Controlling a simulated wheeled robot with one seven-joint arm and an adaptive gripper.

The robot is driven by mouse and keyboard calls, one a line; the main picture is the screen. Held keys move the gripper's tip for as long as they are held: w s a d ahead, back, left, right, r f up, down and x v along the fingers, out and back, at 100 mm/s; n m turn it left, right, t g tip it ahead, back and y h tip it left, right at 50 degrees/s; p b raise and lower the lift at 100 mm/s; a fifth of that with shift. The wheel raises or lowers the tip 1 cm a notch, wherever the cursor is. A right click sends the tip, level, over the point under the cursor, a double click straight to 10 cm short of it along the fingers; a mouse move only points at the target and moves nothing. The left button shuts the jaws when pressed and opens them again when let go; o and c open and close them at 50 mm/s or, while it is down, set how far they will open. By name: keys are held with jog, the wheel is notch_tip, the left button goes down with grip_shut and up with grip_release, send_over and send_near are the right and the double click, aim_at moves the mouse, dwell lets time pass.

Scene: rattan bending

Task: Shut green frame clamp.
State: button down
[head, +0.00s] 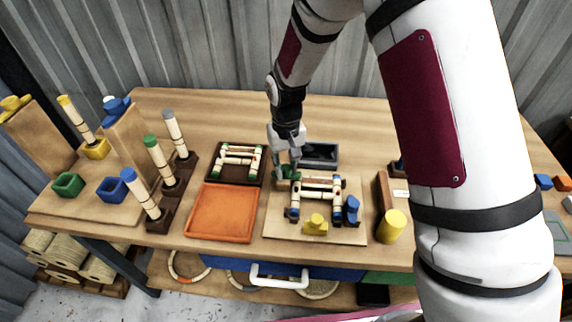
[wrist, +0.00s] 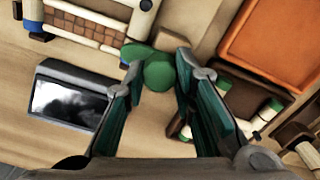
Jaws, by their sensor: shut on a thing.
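The green frame clamp (wrist: 158,72) sits between my fingers in the wrist view, at the edge of the rattan frame's board. It also shows small and partly covered by my gripper in the head view (head: 291,174). My gripper (wrist: 155,78) is shut on the green clamp, one finger on each side of it. In the head view my gripper (head: 285,170) reaches down at the frame's upper left corner. The rattan frame (head: 318,187) with a woven panel lies on a light board (head: 278,222). A blue clamp (head: 352,206) and a yellow clamp (head: 315,224) stand near its front.
An orange tray (head: 222,212) and a dark tray with a small frame (head: 240,162) lie to the left. A grey bin (head: 320,154) stands just behind the board. A yellow cylinder (head: 391,225) is at the right. Capped rods in holders (head: 160,162) stand further left.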

dwell(0.3)
jog(key=c, duration=1.3)
grip_release()
jog(key=shift+r, duration=0.15)
notch_tip(320, 180, up, 12)
jog(key=shift+f, duration=0.1)
notch_tip(320, 180, up, 9)
jog(key=t, duration=0.1)
send_over(286, 167)
jog(key=s+d, duration=0.4)
jog(key=s+d+r+m+t, duration=0.1)
jog(key=s+d+r+t, duration=0.1)
jog(key=s+d+r, duration=0.4)
jog(key=s+d+r+m+t, duration=0.1)
jog(key=s+d+r, duration=0.15)
jog(key=s, duration=0.45)
jog(key=shift+t, duration=0.8)
jog(key=s, duration=0.2)
jog(key=s+d+r, duration=0.1)
jog(key=s, duration=0.5)
jog(key=shift+s+d+r, duration=0.15)
jog(key=shift+d+r, duration=0.05)
jog(key=shift+d, duration=0.05)
